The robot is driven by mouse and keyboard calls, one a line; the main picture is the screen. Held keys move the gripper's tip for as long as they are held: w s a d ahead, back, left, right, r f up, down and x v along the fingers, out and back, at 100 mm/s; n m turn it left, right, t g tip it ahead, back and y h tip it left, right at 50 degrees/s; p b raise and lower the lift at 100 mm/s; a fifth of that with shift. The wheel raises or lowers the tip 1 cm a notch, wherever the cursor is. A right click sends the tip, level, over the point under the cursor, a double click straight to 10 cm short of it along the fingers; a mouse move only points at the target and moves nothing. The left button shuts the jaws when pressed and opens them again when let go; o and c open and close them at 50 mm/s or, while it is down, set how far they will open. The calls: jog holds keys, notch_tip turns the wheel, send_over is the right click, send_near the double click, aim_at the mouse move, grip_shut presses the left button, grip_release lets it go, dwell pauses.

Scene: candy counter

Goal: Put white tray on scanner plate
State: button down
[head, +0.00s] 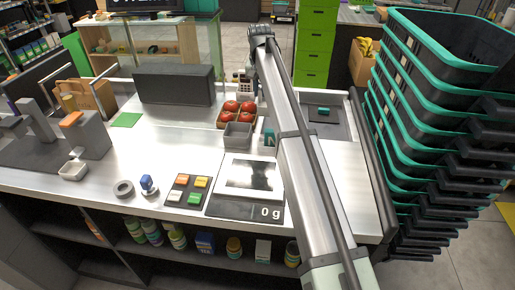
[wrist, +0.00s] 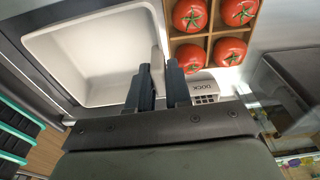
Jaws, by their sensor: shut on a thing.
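In the wrist view my gripper (wrist: 161,75) is shut on the side wall of a white tray (wrist: 88,50). The tray is square, deep and empty, and lies to the left of the fingers. In the head view my arm hides the tray and the gripper. A pale plate with a dark glass window, which looks like the scanner plate (head: 238,194), lies at the front of the counter in the head view. Its front strip reads 0 g. Nothing stands on it.
A wooden crate of tomatoes (wrist: 216,42) is right beside my fingers; it also shows in the head view (head: 237,125). Grey bins (head: 237,142) stand between crate and plate. A coloured-button pad (head: 187,190) lies left of the plate. Stacked baskets (head: 440,100) rise at right.

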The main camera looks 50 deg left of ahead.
jog(key=s+d+r+n, duration=0.1)
jog(key=s+r, duration=0.2)
jog(key=s, duration=0.5)
jog(key=s+d+r+n, duration=0.1)
jog(key=s+d+r, duration=0.15)
jog(key=s, duration=0.65)
jog(key=m, duration=0.2)
send_over(230, 171)
jog(key=shift+f, duration=5.2)
jog(key=shift+f, duration=0.1)
jog(key=c, duration=1.1)
grip_release()
jog(key=shift+o, duration=0.2)
